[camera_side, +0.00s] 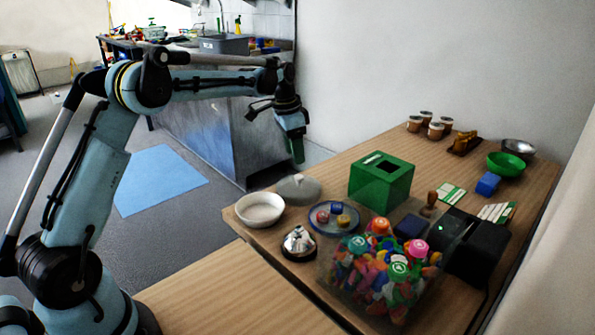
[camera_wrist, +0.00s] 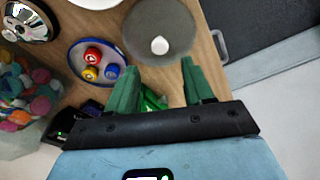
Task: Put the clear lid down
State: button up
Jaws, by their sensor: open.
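The clear lid (camera_side: 299,190) is a greyish see-through disc with a pale knob. It lies on the wooden table near its far left edge, beside the white bowl (camera_side: 260,210). In the wrist view the lid (camera_wrist: 182,30) is flat on the wood, knob up, just beyond my fingertips. My gripper (camera_side: 298,157) hangs above the lid, with its green fingers pointing down. In the wrist view my gripper (camera_wrist: 158,76) has its two fingers wide apart with nothing held between them. The fingers look apart from the lid.
A blue-rimmed plate (camera_side: 316,228) with small coloured pieces sits in front of the lid. A silver bell (camera_side: 298,242), a green slotted box (camera_side: 381,181) and a clear bin of colourful pieces (camera_side: 385,275) stand close by. The table edge (camera_wrist: 212,50) runs beside the lid.

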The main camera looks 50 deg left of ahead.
jog(key=s+d+r+n+t, duration=0.2)
jog(key=s+d+r+t, duration=0.1)
jog(key=s+d+r, duration=0.7)
jog(key=s+d+f+n+t, duration=0.2)
jog(key=s+d+f, duration=0.2)
jog(key=s, duration=0.9)
notch_tip(320, 180, down, 3)
jog(key=shift+s+d+f+n+t+y, duration=0.15)
jog(key=shift+s+d+n+t+y, duration=0.05)
jog(key=shift+n+t+y, duration=0.1)
